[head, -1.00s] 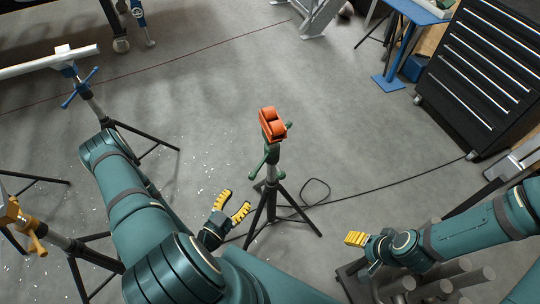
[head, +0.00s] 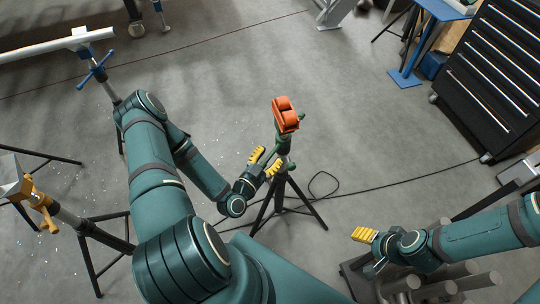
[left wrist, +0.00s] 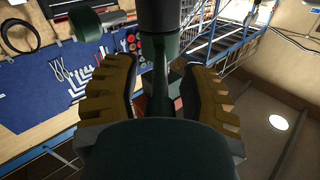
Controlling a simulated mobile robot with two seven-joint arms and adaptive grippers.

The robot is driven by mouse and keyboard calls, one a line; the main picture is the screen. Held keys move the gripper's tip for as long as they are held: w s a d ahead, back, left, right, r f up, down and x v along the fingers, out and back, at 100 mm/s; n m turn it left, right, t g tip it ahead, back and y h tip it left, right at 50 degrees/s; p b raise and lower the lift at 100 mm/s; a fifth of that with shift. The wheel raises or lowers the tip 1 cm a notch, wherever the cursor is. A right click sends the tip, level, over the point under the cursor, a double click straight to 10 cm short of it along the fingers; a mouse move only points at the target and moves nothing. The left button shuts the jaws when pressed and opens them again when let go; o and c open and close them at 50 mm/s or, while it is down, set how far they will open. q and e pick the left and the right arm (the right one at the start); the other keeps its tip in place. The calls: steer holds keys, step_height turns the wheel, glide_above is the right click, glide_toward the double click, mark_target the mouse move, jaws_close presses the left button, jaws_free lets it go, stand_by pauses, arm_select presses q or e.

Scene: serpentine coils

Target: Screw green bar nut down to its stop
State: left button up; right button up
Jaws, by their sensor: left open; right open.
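The green bar nut (head: 284,147) sits on the upright of a tripod stand, just under its orange roller head (head: 286,115). My left gripper (head: 266,161) is open at the near left side of the nut, its yellow-padded fingers pointing up towards it. In the left wrist view the green nut (left wrist: 164,52) shows between the two spread fingers. A dark green bar (left wrist: 160,140) seems to run from it towards the camera, with gaps to both fingers. My right gripper (head: 364,236) is open and empty, low at the right, away from the stand.
The stand's black tripod legs (head: 307,207) spread on the grey floor, with a cable (head: 350,197) behind them. A blue-topped stand holds a white pipe (head: 50,46) at the left. A yellow stand (head: 44,203) is nearer. A black drawer cabinet (head: 490,85) is at the right.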

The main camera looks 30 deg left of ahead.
arm_select(q)
steer(key=shift+w, duration=0.35)
steer(key=shift+c, duration=0.3)
jaws_close()
